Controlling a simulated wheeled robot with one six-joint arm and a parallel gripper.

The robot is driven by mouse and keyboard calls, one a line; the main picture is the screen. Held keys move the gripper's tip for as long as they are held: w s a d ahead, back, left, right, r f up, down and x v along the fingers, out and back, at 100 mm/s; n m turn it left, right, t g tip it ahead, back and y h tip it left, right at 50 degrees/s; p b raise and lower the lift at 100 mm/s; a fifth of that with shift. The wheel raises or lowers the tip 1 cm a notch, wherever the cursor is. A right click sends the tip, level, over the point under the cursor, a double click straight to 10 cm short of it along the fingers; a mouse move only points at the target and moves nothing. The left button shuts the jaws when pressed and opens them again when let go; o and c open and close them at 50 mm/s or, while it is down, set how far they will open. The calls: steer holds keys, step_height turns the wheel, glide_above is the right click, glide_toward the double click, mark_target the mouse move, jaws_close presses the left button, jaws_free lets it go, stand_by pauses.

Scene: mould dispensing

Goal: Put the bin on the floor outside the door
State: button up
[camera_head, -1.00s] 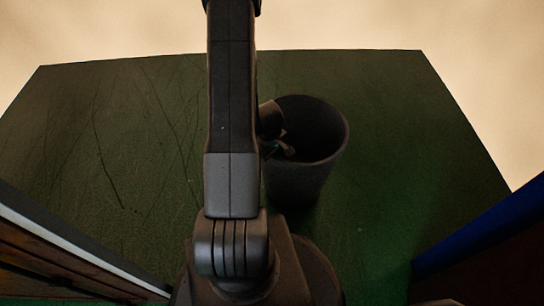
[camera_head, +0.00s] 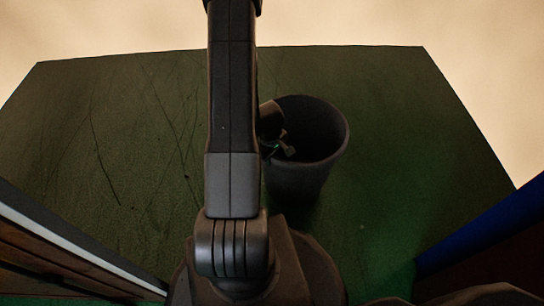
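The dark grey round bin (camera_head: 298,182) is right of my arm in the head view, upright with its open top toward the camera. My gripper (camera_head: 285,148) is at the bin's left rim, with its finger parts showing inside the mouth. It appears shut on the bin's wall; the grip itself is partly hidden by my arm and shadow. I cannot tell how far the bin's base is from the floor. No door panel is clearly recognisable.
The green, scratched floor (camera_head: 110,150) is clear around the bin and ends at a pale area beyond. A wood-brown structure with a white edge (camera_head: 75,246) stands at lower left. A blue-edged panel (camera_head: 480,238) stands at lower right.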

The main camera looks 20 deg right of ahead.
step_height(320, 180, up, 12)
steer(key=p, duration=1)
steer(key=shift+s+a+p, duration=0.25)
steer(key=shift+a+p, duration=0.15)
steer(key=shift+r, duration=0.1)
